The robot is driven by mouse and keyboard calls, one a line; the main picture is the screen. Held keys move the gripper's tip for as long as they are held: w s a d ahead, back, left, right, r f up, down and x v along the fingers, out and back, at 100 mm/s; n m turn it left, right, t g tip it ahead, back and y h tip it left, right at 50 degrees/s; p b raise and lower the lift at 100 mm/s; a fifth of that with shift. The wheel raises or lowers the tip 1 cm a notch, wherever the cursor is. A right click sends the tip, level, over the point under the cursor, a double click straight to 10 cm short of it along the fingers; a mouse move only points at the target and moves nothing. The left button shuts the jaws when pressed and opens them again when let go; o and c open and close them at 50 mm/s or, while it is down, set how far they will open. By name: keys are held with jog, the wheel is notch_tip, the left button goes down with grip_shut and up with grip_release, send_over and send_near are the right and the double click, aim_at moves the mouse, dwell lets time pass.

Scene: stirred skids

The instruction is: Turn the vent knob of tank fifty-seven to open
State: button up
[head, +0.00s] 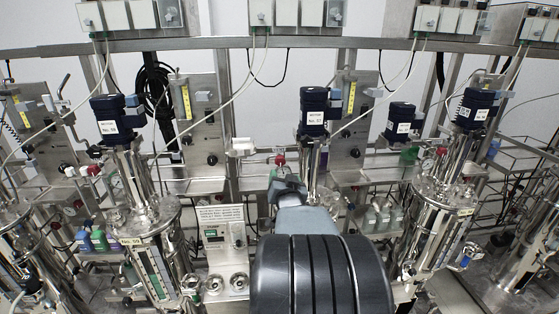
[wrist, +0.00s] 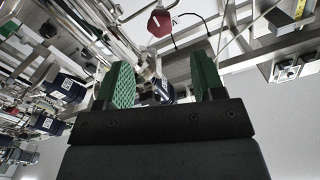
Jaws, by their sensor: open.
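A dark blue motor with a white label that seems to read 57 (head: 312,112) tops the middle tank column in the head view. The body of that tank is mostly hidden behind my arm. A small red knob (head: 279,159) shows left of that column. A red knob with a pale pointer line (wrist: 160,23) is also near the top of the wrist view, likely the same one. My gripper (wrist: 162,68) is open and empty, its green-padded fingers apart. The knob appears beyond the fingertips, between their lines, and not touched. Whether the pointer stands at open cannot be read.
Steel tank (head: 148,225) stands left and steel tank (head: 437,205) right, with pipes and gauges. A horizontal rail (head: 370,43) crosses above, with hanging cables. Framework is close on the wrist view's left.

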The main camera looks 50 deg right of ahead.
aim_at(280, 163)
jog(key=p+x, duration=0.3)
jog(key=x, duration=1)
jog(key=c, duration=0.9)
